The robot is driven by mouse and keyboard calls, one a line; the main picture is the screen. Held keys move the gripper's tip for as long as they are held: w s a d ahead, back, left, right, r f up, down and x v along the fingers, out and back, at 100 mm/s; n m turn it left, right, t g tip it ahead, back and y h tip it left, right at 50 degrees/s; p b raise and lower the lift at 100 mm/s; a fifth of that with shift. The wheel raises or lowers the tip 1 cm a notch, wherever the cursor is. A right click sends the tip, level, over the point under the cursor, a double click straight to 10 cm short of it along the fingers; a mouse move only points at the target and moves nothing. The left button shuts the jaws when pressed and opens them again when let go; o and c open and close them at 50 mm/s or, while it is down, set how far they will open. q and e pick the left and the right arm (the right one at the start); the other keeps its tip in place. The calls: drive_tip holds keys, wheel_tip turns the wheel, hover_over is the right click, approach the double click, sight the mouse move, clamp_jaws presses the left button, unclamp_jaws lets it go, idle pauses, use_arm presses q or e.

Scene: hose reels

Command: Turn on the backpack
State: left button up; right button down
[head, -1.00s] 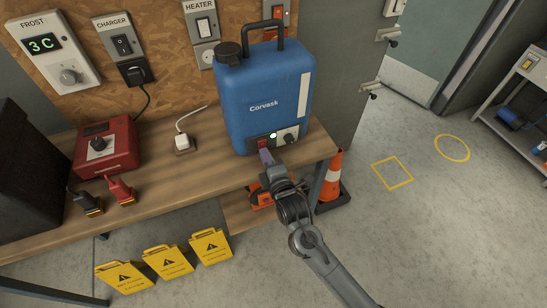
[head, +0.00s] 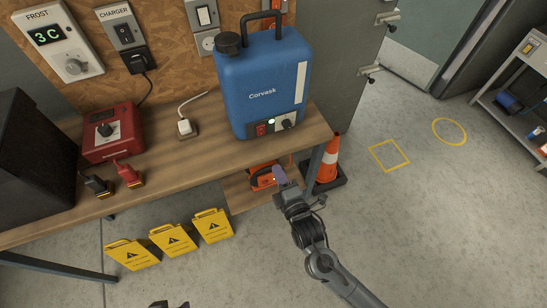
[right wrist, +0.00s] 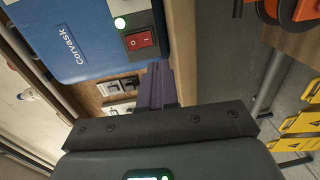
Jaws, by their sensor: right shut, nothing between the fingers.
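The backpack is a blue tank (head: 262,75) marked Corvask, upright at the right end of the wooden bench. Its low front panel has a red rocker switch (head: 261,129), a small pale green-white light and a dark knob (head: 286,121). In the right wrist view the light (right wrist: 120,23) glows and the red switch (right wrist: 140,40) is close by. My right gripper (head: 280,176) is shut and empty, below and in front of the panel, apart from it. Its purple fingers (right wrist: 155,88) show in the wrist view. Only a dark sliver, perhaps my left gripper (head: 168,304), shows at the bottom edge.
A red box with a knob (head: 113,132), a white plug (head: 186,127) and two clamps (head: 127,174) are on the bench. An orange reel (head: 263,176) sits on the shelf beneath, with a traffic cone (head: 329,160) beside it. Yellow signs (head: 173,240) stand in front.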

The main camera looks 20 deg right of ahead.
drive_tip(key=shift+s+f, duration=0.15)
drive_tip(key=shift+s, duration=0.95)
